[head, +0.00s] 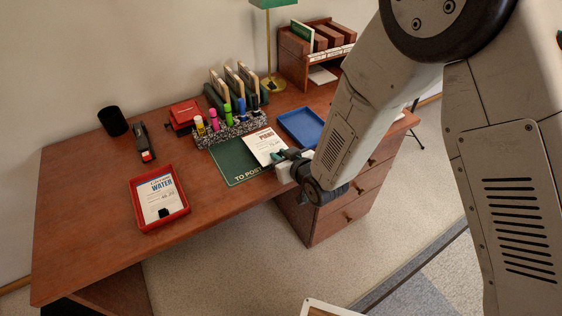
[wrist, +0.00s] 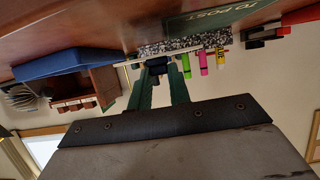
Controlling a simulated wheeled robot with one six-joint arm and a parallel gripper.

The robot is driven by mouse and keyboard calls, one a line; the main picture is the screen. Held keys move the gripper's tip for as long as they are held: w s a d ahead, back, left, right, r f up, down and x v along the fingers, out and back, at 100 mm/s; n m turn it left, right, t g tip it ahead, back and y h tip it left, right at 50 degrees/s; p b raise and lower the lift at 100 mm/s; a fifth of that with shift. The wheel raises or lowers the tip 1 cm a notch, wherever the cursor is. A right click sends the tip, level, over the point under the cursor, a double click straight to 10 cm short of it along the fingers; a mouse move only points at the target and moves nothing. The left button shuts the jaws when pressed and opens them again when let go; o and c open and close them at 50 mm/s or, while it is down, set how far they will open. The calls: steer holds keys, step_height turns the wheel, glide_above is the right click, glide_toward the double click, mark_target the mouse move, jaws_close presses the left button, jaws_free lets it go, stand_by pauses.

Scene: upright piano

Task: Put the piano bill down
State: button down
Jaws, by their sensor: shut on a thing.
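The piano bill (head: 264,146) is a white sheet with red lettering. In the head view it lies over the far right part of the green "TO POST" mat (head: 232,164). My gripper (head: 286,156) is at the bill's near right edge. In the wrist view, its green fingers (wrist: 159,78) close on a black clip-like piece (wrist: 157,68) at the bill's edge. The bill shows there only as a thin, pale edge. The mat's lettering also shows in the wrist view (wrist: 215,18). The gap between bill and mat is hard to judge.
A red tray (head: 136,194) with the water bill (head: 158,195) stands left. A speckled marker holder (head: 230,134) is behind the mat, and a blue tray (head: 301,126) is right of it. A stapler (head: 145,145) and black cup (head: 112,121) are at left. Bare desk lies between red tray and mat.

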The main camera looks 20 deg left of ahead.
steer(key=f, duration=0.3)
steer(key=shift+d+f, duration=0.1)
steer(key=shift+d, duration=0.25)
steer(key=shift+s+a+f, duration=0.1)
steer(key=shift+a, duration=0.05)
steer(key=shift+f, duration=0.1)
steer(key=c, duration=1.3)
jaws_free()
steer(key=v, duration=1.2)
